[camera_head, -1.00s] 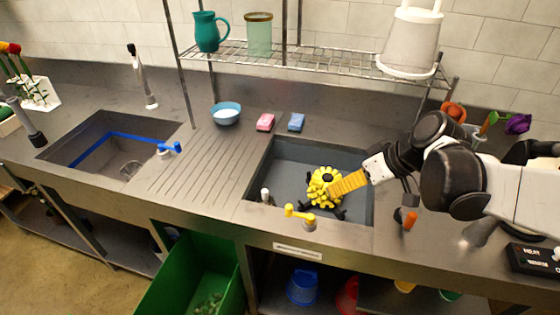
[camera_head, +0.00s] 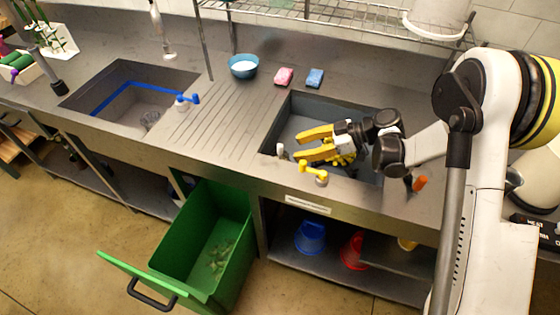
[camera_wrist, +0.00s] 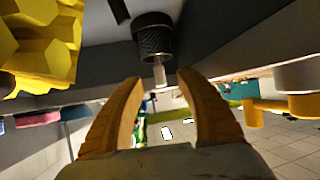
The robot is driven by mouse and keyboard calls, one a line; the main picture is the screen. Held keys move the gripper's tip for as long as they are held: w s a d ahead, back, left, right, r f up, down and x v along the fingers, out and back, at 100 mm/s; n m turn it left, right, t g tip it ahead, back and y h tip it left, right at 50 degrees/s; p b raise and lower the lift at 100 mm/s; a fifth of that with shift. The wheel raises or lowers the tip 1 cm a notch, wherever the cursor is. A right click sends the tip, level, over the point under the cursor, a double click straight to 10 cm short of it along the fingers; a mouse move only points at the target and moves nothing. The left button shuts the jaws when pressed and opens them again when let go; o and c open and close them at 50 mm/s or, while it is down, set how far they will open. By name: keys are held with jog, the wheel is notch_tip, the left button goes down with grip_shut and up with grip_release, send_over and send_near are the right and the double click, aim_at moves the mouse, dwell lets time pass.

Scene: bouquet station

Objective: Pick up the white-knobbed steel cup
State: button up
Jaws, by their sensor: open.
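A dark, knurled cup-like piece with a pale knob (camera_wrist: 153,38) shows in the wrist view, just beyond and between my fingertips; it appears to be the white-knobbed steel cup. In the head view a small white knob (camera_head: 280,150) at the front-left corner of the right sink looks like the same thing; its body is hard to make out. My gripper (camera_head: 299,146) is open, its yellow fingers pointing left at the knob, a small gap short of it. The fingers (camera_wrist: 160,95) hold nothing.
A yellow knobbly object (camera_wrist: 40,45) is in the right sink (camera_head: 290,112). Pink (camera_head: 284,76) and blue (camera_head: 315,77) sponges lie behind. An open green bin (camera_head: 215,250) is below.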

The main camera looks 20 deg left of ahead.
aim_at(280, 151)
jog(key=b+x, duration=0.2)
jog(key=x, duration=0.5)
jog(key=shift+a+r+b, duration=0.1)
jog(key=shift+a+b, duration=0.05)
jog(key=shift+b, duration=0.25)
jog(key=shift+r, duration=0.1)
grip_shut()
